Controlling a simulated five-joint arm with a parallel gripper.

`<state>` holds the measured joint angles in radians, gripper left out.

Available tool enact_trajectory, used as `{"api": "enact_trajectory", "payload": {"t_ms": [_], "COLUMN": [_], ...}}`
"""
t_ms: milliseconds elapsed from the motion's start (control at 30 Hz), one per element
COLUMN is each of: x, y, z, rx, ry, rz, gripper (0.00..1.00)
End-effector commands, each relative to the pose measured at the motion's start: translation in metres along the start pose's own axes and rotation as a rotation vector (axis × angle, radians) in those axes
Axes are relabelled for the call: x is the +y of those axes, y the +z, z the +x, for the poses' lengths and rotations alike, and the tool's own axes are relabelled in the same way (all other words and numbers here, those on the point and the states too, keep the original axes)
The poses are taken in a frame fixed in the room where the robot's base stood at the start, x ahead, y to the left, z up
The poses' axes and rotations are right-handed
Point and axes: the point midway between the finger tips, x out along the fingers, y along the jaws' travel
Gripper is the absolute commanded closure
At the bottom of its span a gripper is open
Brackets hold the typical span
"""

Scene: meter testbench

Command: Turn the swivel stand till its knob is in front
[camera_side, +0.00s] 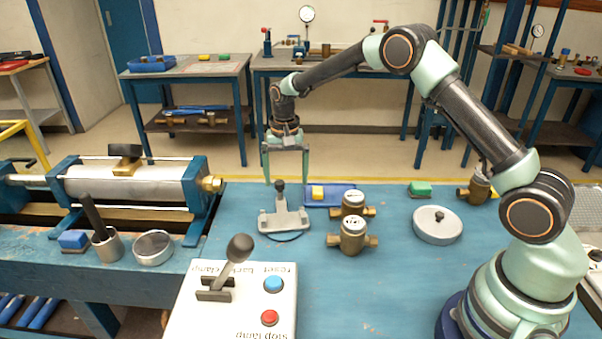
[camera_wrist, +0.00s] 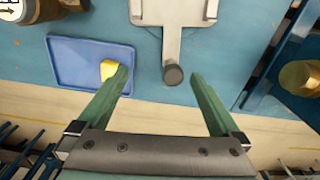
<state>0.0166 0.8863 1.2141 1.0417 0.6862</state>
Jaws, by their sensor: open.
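The swivel stand (camera_side: 285,221) is a light grey plate with upright lugs on a dark round base, on the blue bench. Its dark knob (camera_side: 279,186) is on the far side, away from the side camera. In the wrist view the knob (camera_wrist: 173,74) ends a grey arm of the stand (camera_wrist: 172,12). My gripper (camera_side: 286,178) is open and points down at the stand's far end. In the wrist view the knob appears between the fingertips (camera_wrist: 160,75), nearer the right one. I see no contact. The exact height gap is hard to tell.
A blue tray (camera_side: 343,199) with a yellow block (camera_side: 318,192) lies right of the stand. Two brass meters (camera_side: 353,205) (camera_side: 352,237) stand close by. A round lid (camera_side: 437,225) is farther right. A lever box (camera_side: 232,308) is in front, a clamp cylinder (camera_side: 135,182) left.

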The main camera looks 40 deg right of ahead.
Motion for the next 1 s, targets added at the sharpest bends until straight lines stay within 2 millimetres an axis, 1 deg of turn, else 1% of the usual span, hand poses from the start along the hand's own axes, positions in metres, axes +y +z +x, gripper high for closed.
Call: {"api": "enact_trajectory", "payload": {"t_ms": [700, 833, 1000], "x": [0.0, 0.0, 0.0], "y": [0.0, 0.0, 0.0], "z": [-0.049, -0.054, -0.055], "rx": [0.002, 0.001, 0.0], "ry": [-0.001, -0.001, 0.0], "rz": [0.0, 0.0, 0.0], "gripper": [0.0, 0.0, 0.0]}}
